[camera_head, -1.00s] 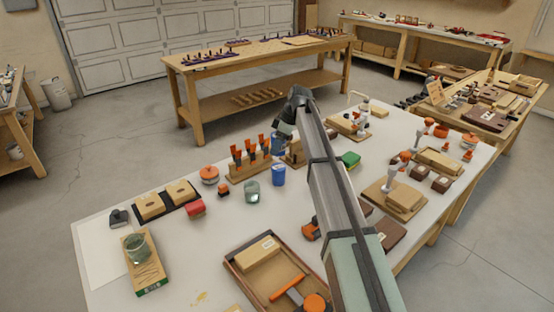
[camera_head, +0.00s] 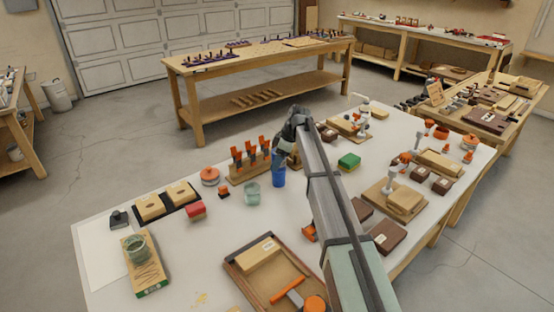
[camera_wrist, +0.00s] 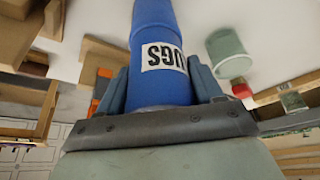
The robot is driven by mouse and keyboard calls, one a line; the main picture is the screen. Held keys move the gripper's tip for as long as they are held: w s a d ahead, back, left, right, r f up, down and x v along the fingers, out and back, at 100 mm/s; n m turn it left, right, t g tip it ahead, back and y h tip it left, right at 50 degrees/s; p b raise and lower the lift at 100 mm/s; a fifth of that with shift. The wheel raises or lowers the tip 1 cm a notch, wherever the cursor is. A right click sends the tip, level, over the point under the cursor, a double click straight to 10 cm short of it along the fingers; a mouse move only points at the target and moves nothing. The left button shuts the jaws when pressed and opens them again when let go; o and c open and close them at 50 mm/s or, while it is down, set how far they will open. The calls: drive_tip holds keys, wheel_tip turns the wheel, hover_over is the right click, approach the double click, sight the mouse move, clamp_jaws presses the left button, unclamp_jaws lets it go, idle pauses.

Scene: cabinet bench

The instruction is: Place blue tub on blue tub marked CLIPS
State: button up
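A blue tub with a white label (camera_wrist: 160,85), whose visible letters read "UGS", sits between the two fingers of my gripper (camera_wrist: 158,72) in the wrist view. The fingers lie against its sides. In the head view my gripper (camera_head: 283,146) is over the blue tub standing on the bench (camera_head: 279,179). The held tub lines up with that standing tub, and the two look like one tall blue column. I cannot tell whether they touch. The CLIPS marking is not readable in either view.
A greenish clear cup (camera_head: 252,193) stands just left of the tubs. A wooden rack with orange-handled tools (camera_head: 250,165) is close behind. The white bench top is open in front of the tubs.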

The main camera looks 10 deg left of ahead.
drive_tip(key=o, duration=0.4)
drive_tip(key=shift+o, duration=0.2)
drive_tip(key=v, duration=1.2)
drive_tip(key=shift+r, duration=0.2)
